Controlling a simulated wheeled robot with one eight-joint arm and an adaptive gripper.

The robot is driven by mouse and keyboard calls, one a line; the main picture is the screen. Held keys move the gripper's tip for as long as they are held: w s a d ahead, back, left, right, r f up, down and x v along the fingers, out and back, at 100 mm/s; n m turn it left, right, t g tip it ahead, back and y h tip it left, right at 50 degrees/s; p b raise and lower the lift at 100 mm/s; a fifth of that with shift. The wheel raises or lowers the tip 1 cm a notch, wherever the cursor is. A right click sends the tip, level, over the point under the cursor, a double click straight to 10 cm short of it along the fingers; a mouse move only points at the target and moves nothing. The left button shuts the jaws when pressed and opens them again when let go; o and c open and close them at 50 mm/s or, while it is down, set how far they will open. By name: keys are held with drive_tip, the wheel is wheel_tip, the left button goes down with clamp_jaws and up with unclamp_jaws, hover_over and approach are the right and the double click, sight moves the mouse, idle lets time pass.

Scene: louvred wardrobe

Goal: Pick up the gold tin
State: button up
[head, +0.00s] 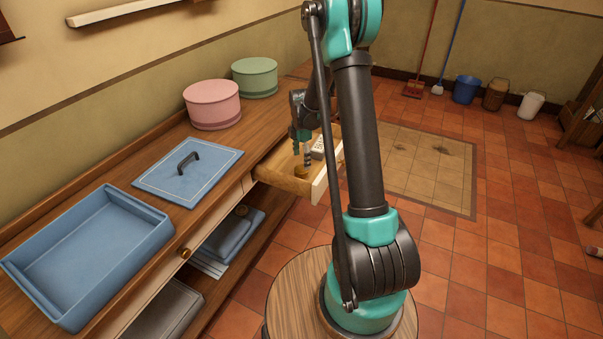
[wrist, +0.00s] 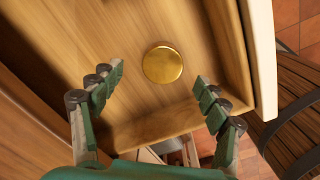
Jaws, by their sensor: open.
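The gold tin (wrist: 162,64) is a small round tin lying on the floor of an open wooden drawer (wrist: 140,130) in the wrist view. In the head view the tin (head: 301,171) shows small inside the drawer (head: 285,181), partly behind my gripper. My gripper (wrist: 158,83) is open, with its two green fingers apart and nothing between their pads. The tin lies beyond the fingertips in the wrist view, roughly centred between them. In the head view my gripper (head: 302,160) reaches down into the drawer; I cannot tell its exact height above the tin.
The counter holds a blue tray (head: 150,214), a blue lid (head: 165,190), a pink round box (head: 212,112) and a green round box (head: 255,85). Tiled floor lies right.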

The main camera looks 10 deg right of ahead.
sight(301, 169)
drive_tip(key=shift+s+f, duration=0.15)
drive_tip(key=shift+f, duration=1.3)
drive_tip(key=shift+s+f, duration=0.1)
drive_tip(key=shift+f, duration=1.35)
drive_tip(key=shift+c, duration=0.2)
drive_tip(key=c, duration=1.2)
